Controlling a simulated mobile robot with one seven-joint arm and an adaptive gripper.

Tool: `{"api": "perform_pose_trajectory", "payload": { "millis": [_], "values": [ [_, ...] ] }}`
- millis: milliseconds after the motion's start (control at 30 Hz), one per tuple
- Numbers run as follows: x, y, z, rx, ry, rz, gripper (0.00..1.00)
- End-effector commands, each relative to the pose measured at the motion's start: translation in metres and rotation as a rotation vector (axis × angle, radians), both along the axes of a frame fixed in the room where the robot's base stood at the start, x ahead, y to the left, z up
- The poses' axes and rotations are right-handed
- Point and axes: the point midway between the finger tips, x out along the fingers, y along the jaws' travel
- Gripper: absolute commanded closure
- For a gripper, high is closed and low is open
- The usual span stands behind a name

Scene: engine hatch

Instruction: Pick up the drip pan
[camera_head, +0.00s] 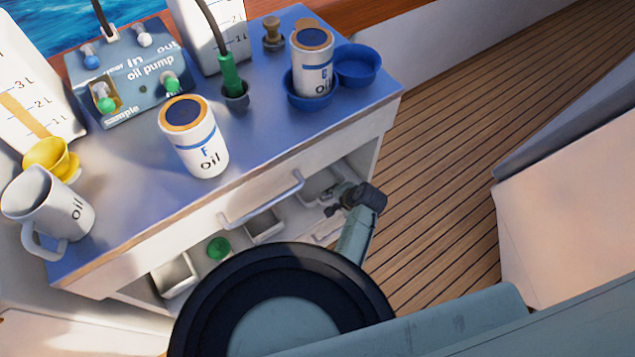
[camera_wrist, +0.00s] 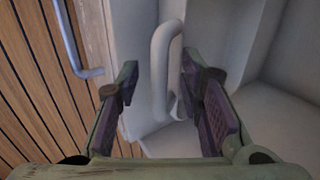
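No part is marked as the drip pan. One shallow blue round pan (camera_head: 357,64) sits empty at the bench's far right corner. A second blue pan (camera_head: 309,98) beside it has a white oil filter can (camera_head: 312,62) standing in it. My gripper (camera_head: 335,200) is low at the right end of the bench's open front, well below both pans. In the wrist view my gripper (camera_wrist: 163,95) is open. A pale curved bar handle (camera_wrist: 160,65) shows between its fingers; I cannot tell whether they touch it. Neither blue pan shows in the wrist view.
The bench also carries another oil can (camera_head: 194,137), an oil pump box (camera_head: 130,85), a jug (camera_head: 50,208) and a yellow funnel (camera_head: 52,160). A bar handle (camera_head: 262,202) crosses the bench front, above a shelf of bins. The plank floor (camera_head: 440,170) at right is clear.

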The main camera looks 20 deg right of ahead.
Motion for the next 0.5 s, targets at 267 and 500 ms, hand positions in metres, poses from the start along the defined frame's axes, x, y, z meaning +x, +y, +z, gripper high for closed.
{"api": "perform_pose_trajectory", "payload": {
  "millis": [267,500],
  "values": [
    [-0.0003,-0.0001,0.0001,0.001,0.000,-0.001,0.81],
    [-0.0004,-0.0001,0.0002,0.001,0.000,-0.001,0.97]
  ]
}}
